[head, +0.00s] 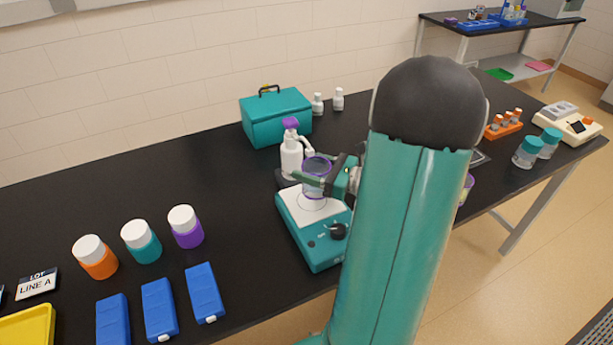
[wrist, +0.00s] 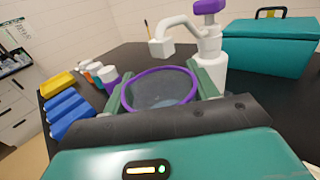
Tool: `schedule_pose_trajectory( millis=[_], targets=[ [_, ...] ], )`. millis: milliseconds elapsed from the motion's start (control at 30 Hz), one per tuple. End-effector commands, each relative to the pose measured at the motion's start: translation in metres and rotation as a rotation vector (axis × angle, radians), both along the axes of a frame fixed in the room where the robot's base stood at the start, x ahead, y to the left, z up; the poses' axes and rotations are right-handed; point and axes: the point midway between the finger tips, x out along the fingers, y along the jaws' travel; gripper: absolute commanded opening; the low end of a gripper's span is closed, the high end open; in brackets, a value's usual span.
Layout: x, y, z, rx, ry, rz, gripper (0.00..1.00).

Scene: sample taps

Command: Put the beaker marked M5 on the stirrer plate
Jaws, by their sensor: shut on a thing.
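A clear beaker with a purple rim (head: 317,166) is between the fingers of my gripper (head: 322,181), which is shut on it. The beaker is upright over the white top of the teal stirrer plate (head: 325,243). Its base is at or just above the plate; I cannot tell whether it touches. In the wrist view the beaker's purple rim (wrist: 160,108) lies between the two green fingers of my gripper (wrist: 160,92). No M5 mark is readable. Another purple-rimmed vessel (head: 467,187) shows partly behind my arm.
A white pump bottle with a purple top (head: 291,158) stands just behind the stirrer plate. A teal case (head: 275,117) is farther back. Orange, teal and purple jars (head: 141,241) and blue boxes (head: 158,308) are at left. The bench between them and the plate is clear.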

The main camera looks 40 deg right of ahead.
Motion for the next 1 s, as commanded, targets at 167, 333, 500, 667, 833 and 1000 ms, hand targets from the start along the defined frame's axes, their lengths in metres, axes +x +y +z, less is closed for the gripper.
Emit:
schedule_pose_trajectory(
  millis=[167, 333, 500, 667, 833, 1000],
  targets=[
    [0.009, 0.004, -0.008, 0.002, 0.002, -0.001, 0.20],
    [0.009, 0.004, -0.027, 0.004, 0.002, 0.000, 0.20],
    [0.009, 0.004, -0.035, 0.000, -0.001, 0.000, 0.20],
    [0.009, 0.004, -0.035, -0.001, -0.001, 0.000, 0.20],
    [0.009, 0.004, -0.038, 0.000, 0.000, 0.000, 0.60],
    [0.009, 0.004, -0.038, 0.000, 0.000, 0.000, 0.80]
  ],
)
